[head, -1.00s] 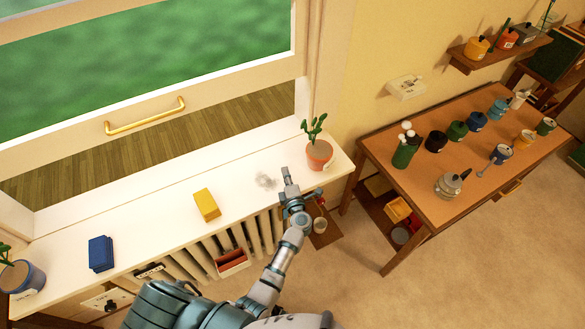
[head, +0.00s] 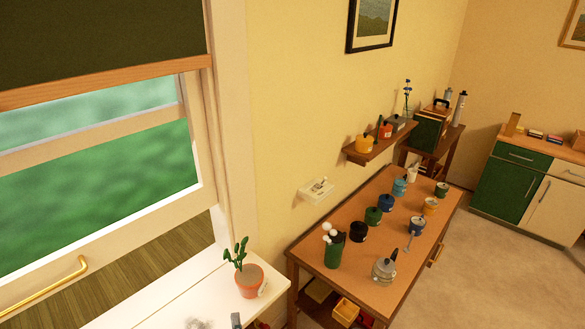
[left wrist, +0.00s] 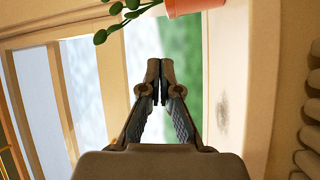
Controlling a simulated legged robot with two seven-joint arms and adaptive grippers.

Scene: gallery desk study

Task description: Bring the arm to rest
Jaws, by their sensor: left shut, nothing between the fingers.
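My left gripper (left wrist: 160,68) is shut and empty in the left wrist view, its two fingertips together in front of the window. In the head view only the tip of my left gripper (head: 236,320) shows at the bottom edge, over the white sill just below the potted plant. The rest of my left arm is out of the head view. My right gripper is in neither view.
The potted plant (head: 250,281) stands on the window sill (head: 150,295), close to my gripper; its pot (left wrist: 190,5) also shows in the wrist view. A grey smudge (left wrist: 223,110) marks the sill. A wooden table (head: 325,285) with several pots and canisters stands to the right.

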